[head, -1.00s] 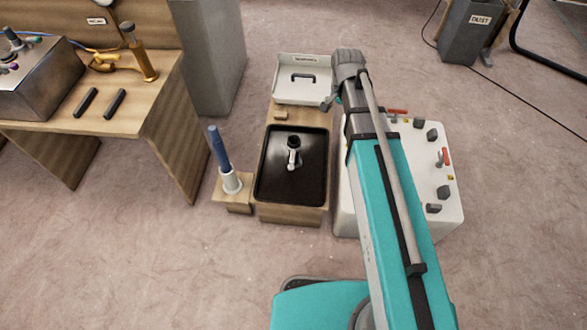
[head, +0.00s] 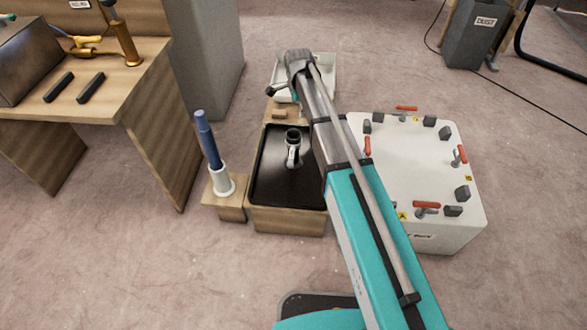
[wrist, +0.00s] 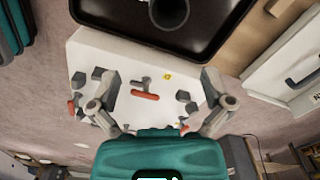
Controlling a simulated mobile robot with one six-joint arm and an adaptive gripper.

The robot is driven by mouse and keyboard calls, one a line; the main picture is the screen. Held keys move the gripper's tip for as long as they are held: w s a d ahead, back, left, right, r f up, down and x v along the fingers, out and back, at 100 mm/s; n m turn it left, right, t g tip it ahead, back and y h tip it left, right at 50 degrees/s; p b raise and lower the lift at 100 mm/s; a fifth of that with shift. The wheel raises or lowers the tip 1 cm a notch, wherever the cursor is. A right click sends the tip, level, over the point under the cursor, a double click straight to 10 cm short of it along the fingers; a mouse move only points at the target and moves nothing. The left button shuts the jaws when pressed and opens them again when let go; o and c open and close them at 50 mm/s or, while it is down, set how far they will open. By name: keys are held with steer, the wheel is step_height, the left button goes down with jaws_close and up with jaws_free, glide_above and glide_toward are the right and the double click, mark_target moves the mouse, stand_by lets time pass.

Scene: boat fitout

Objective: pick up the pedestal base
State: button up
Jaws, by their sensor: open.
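What I take to be the pedestal base (head: 292,149) is a grey stem with a dark round ring at its top. It stands in the black tray (head: 262,190) in the head view. In the wrist view its dark ring (wrist: 169,12) is cut by the top edge, inside the black tray (wrist: 110,22). My gripper (wrist: 160,78) is open and empty, with its two grey fingers spread. In the wrist view the white clamp box shows behind the fingers, and the ring lies beyond the fingertips. In the head view my arm hides most of the gripper.
The white box (head: 405,165) with red-handled clamps stands right of the tray. A blue-handled tool in a white holder (head: 221,180) stands left of it. A white bin (head: 322,72) is behind. A wooden bench (head: 135,75) is at left, a dust bin (head: 470,40) at back right.

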steer(key=shift+w+a+f+m, duration=0.3)
steer(key=shift+w+a+f, duration=0.05)
steer(key=shift+a+f, duration=0.2)
steer(key=shift+f+b, duration=0.1)
steer(key=shift+b, duration=0.25)
steer(key=b, duration=0.8)
glide_above(294, 136)
steer(key=s, duration=0.2)
step_height(294, 136, down, 8)
steer(key=shift+s+d+f, duration=0.1)
steer(key=shift+d+f, duration=0.05)
steer(key=shift+f, duration=0.1)
steer(key=shift+f+b, duration=0.1)
steer(key=shift+b, duration=0.25)
steer(key=shift+f+b, duration=2.45)
steer(key=shift+f, duration=0.05)
steer(key=c, duration=1.1)
